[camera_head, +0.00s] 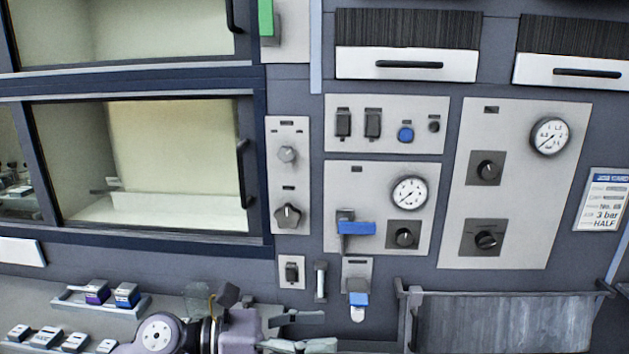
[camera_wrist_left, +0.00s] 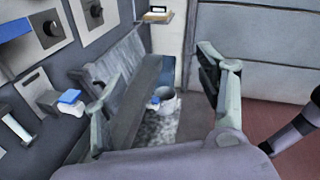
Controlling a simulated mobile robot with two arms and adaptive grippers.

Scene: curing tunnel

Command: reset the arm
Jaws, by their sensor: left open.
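My left gripper (camera_head: 312,331) comes in from the lower left in the head view. Its two fingers are spread apart with nothing between them, below the small blue-handled fitting (camera_head: 358,298). In the left wrist view the open fingers of my left gripper (camera_wrist_left: 160,95) frame a grey bin or trough and a floor area beyond. The blue-handled fitting also shows there (camera_wrist_left: 70,97), left of the fingers and apart from them. My right gripper is in neither view.
A wall panel holds a blue lever (camera_head: 356,228), gauges (camera_head: 409,193) and knobs. A grey trough (camera_head: 505,322) is at the lower right. A tray (camera_head: 72,300) with small boxes sits at the lower left, below a glass-fronted cabinet (camera_head: 150,165). A bucket (camera_wrist_left: 163,100) stands beyond the trough.

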